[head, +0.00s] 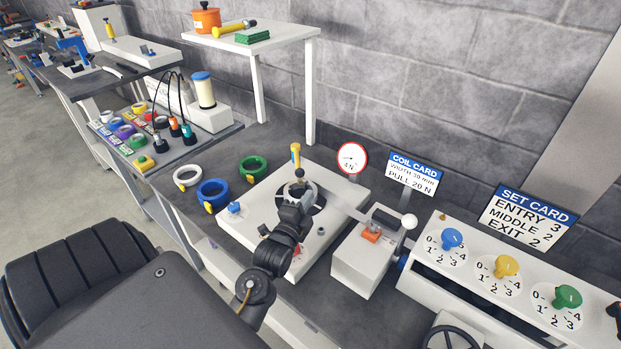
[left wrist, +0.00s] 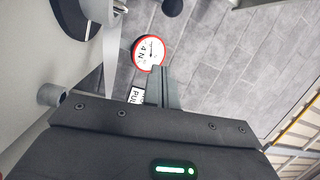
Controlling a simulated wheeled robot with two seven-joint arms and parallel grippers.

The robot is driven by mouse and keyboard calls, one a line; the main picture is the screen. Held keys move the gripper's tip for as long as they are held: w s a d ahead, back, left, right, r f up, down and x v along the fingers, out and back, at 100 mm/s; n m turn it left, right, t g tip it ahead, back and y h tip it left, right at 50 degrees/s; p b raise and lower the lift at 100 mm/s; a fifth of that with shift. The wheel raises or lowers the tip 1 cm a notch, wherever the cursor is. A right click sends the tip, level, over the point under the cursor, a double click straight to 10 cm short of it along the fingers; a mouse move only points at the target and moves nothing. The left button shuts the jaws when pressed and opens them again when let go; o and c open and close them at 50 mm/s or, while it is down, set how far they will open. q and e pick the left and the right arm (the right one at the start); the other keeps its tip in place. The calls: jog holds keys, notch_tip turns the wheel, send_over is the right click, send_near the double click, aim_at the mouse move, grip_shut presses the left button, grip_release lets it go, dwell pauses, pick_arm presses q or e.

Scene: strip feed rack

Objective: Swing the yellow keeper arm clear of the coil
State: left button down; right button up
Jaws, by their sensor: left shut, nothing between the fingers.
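The yellow keeper arm (head: 296,156) stands up at the back of the coil, with a dark ball at its lower end; my gripper partly hides its foot. The coil (head: 313,189) sits on a dark disc on the white base plate (head: 345,185), and a metal strip runs from it to the right. My left gripper (head: 297,190) is shut and empty over the coil, close to the keeper arm; I cannot tell whether they touch. Its fingers (left wrist: 165,75) also show in the left wrist view, beside the strip (left wrist: 109,55). My right gripper is out of view.
A round dial (head: 352,158) and a coil card (head: 413,172) stand behind the plate. A white block with a lever (head: 367,262) and a knob panel (head: 505,285) lie to the right. White, blue and green rings (head: 213,192) lie left of the plate.

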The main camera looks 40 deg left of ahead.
pick_arm(q)
jog(key=w+a+b, duration=0.4)
jog(key=w+a, duration=0.2)
jog(key=w, duration=0.1)
dwell(0.4)
jog(key=shift+a, duration=0.15)
